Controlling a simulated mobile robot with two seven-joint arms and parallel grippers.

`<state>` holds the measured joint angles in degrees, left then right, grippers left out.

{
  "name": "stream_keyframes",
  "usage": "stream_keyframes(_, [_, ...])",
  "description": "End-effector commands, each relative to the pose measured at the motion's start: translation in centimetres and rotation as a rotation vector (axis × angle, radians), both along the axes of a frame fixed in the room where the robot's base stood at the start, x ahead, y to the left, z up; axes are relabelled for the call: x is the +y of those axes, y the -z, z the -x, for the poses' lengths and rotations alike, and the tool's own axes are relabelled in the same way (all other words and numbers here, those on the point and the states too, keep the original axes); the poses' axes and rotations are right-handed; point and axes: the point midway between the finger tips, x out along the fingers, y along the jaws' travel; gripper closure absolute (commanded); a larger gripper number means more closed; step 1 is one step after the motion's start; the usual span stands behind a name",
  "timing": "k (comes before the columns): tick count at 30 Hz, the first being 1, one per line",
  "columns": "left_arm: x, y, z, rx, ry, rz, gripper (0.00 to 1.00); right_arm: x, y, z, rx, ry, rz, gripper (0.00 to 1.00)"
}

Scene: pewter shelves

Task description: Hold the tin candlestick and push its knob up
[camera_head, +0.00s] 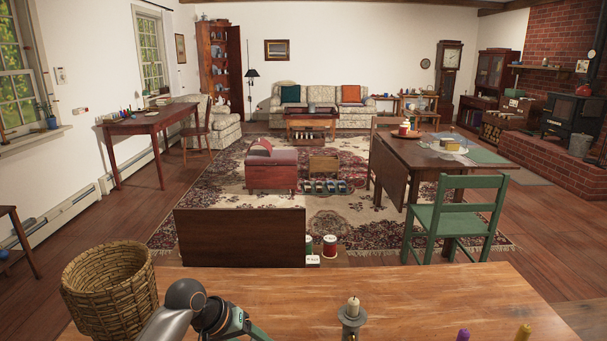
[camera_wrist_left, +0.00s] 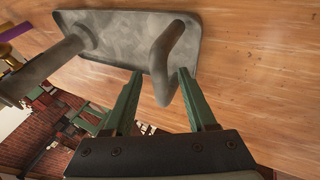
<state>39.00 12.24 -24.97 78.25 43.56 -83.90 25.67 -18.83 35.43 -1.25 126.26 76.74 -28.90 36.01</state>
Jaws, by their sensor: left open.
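The grey tin candlestick (camera_head: 352,321) stands on the wooden table near the bottom edge of the head view, with a pale candle (camera_head: 353,305) in its top. In the left wrist view it has a rectangular tray base (camera_wrist_left: 118,40), a round stem (camera_wrist_left: 52,66) at the left and a bent handle (camera_wrist_left: 160,50). My left gripper (camera_wrist_left: 160,74) is open, with its green fingertips on either side of the handle; I cannot tell whether they touch it. In the head view this gripper is cut off by the bottom edge. I cannot make out the knob. My right gripper is out of view.
A wicker basket (camera_head: 110,287) stands on the wooden table (camera_head: 440,300) at the left, beside my left arm. Purple (camera_head: 463,334) and yellow (camera_head: 523,332) objects show at the bottom right. The table between them and the candlestick looks clear. A green chair (camera_head: 455,215) stands beyond.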

Motion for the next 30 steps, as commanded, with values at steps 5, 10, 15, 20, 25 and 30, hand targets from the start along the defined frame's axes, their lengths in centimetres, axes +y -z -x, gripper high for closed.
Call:
stream_keyframes(5, [1.0,-1.9,0.5,-0.004,0.000,0.000,0.43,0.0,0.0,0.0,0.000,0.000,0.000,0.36])
stream_keyframes(10, [2.6,-5.1,1.5,-0.005,-0.001,-0.001,0.43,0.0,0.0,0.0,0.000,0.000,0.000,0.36])
stream_keyframes(15, [4.1,-8.0,2.5,-0.005,-0.001,-0.001,0.43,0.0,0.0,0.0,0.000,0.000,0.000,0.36])
stream_keyframes(20, [4.9,-9.7,3.0,-0.003,0.000,0.000,0.43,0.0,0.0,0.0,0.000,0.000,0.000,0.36])
stream_keyframes(25, [5.2,-10.2,3.3,-0.001,0.000,0.000,0.43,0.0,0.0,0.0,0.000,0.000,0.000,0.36])
stream_keyframes(30, [5.2,-10.2,3.3,0.000,0.000,0.000,0.43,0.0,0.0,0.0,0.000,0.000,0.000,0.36])
